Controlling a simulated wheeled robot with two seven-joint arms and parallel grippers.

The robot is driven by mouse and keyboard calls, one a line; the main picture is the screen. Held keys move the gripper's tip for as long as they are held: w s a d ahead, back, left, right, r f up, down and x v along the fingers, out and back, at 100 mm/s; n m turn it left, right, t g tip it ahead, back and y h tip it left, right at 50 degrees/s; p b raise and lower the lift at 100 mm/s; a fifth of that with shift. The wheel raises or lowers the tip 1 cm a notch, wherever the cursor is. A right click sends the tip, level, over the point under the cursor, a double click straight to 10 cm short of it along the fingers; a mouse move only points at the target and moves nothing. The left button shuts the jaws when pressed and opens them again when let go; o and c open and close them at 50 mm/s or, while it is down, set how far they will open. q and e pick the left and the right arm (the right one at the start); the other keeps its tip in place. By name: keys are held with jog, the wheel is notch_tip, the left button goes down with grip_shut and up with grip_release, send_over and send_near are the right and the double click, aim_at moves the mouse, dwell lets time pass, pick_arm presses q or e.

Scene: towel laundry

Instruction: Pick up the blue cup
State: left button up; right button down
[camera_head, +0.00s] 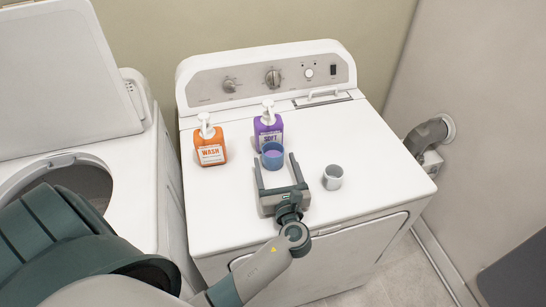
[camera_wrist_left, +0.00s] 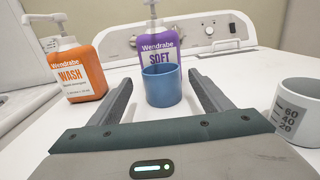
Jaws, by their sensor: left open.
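The blue cup (camera_head: 272,158) stands upright on top of the dryer, in front of the purple SOFT bottle. It also shows in the left wrist view (camera_wrist_left: 162,88), at the middle, hiding the lower part of that bottle. My left gripper (camera_head: 275,157) is open, its fingers pointing toward the back of the dryer. The cup is between the outer ends of the two fingers, with a visible gap to each finger in the left wrist view. Nothing is held. My right gripper is not in view.
The purple SOFT bottle (camera_head: 268,125) stands close behind the cup. The orange WASH bottle (camera_head: 211,150) is to the left. A white measuring cup (camera_head: 333,178) stands right of my left gripper. The dryer top (camera_head: 375,150) is clear at right. An open washer (camera_head: 135,165) is at left.

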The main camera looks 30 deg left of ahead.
aim_at(275, 160)
pick_arm(q)
jog(key=x, duration=0.1)
jog(key=p+x, duration=0.1)
jog(key=x, duration=0.1)
jog(key=shift+w+r, duration=0.2)
jog(key=shift+r, duration=0.05)
jog(key=shift+w+a+p, duration=0.25)
jog(key=shift+a+p, duration=0.05)
jog(key=shift+a+f, duration=0.1)
jog(key=shift+f, duration=0.05)
jog(key=c, duration=1.1)
